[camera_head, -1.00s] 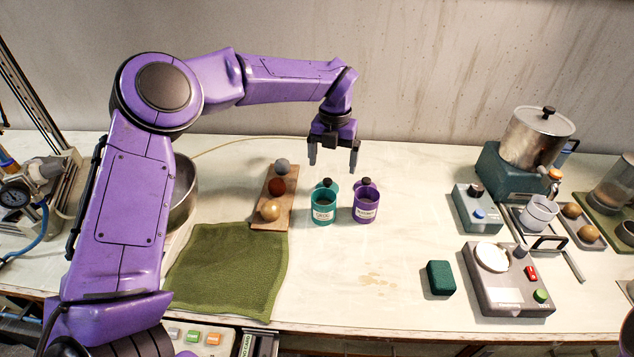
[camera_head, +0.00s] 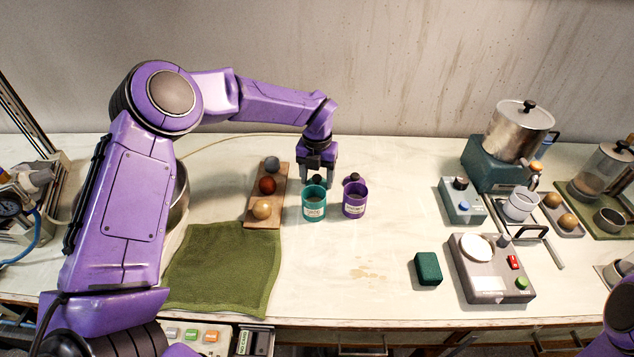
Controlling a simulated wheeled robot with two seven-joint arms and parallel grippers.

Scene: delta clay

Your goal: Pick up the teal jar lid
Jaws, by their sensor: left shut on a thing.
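The teal jar (camera_head: 313,207) stands open on the table, with a pale label on its front. I cannot tell whether the lid touches the table. My right gripper is out of view; only part of my right arm shows at the lower right.
A wooden board (camera_head: 263,213) with several balls lies on the left, near a green towel (camera_head: 222,268). A green block (camera_head: 428,269) and scale (camera_head: 490,268) stand right. The middle is clear.

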